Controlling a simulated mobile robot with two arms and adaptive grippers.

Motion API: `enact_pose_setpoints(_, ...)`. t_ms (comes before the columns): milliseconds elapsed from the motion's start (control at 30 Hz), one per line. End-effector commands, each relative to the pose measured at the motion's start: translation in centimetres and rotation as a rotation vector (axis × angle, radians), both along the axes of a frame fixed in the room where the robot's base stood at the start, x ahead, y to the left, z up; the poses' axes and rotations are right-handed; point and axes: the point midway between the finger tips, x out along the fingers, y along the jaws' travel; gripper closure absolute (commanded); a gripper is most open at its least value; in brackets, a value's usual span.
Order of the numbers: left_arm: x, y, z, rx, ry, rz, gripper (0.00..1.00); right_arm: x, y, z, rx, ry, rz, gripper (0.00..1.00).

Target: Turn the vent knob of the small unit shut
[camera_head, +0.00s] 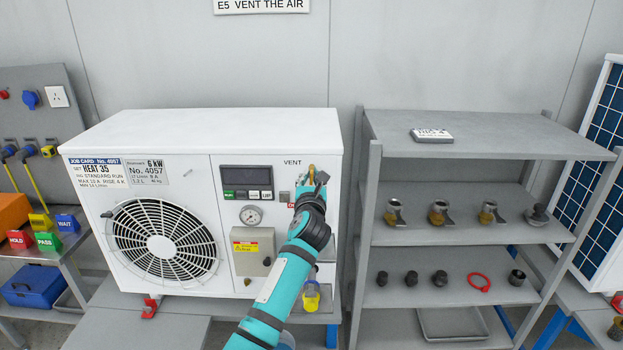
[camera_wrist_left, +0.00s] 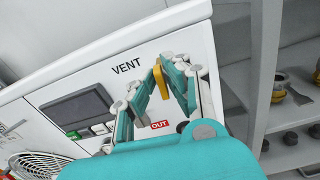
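The small unit (camera_head: 235,122) is a white box with a fan grille, standing on a bench in the head view. Its yellow vent knob (camera_head: 311,174) is at the upper right of the front, beside the word VENT. In the left wrist view the knob (camera_wrist_left: 159,84) is a narrow yellow bar, roughly upright and a little tilted. My left gripper (camera_wrist_left: 158,72) has its fingertips close on both sides of the knob and appears shut on it. My left arm hides part of the panel below. My right gripper is not in view.
A grey shelf rack (camera_head: 462,152) with several fittings stands close to the right of the unit. Coloured tags (camera_head: 47,241) stand on a bench at left.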

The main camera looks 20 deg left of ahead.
Motion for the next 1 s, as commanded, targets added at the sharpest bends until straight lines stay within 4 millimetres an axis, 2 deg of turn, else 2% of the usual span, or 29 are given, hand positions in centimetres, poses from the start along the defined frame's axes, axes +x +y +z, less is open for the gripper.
enact_pose_setpoints(67,0.0,0.0,0.0,0.0,0.0,0.0,1.0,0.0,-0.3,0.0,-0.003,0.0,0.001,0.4)
enact_pose_setpoints(533,0.0,-0.1,0.1,0.035,0.012,-0.001,1.0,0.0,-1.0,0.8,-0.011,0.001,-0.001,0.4)
enact_pose_setpoints(767,0.0,-0.1,0.4,0.157,0.048,-0.001,1.0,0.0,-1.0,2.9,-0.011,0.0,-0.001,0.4)
enact_pose_setpoints(1000,0.0,-0.3,0.4,0.361,0.108,-0.003,1.0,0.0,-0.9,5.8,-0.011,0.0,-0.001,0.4)
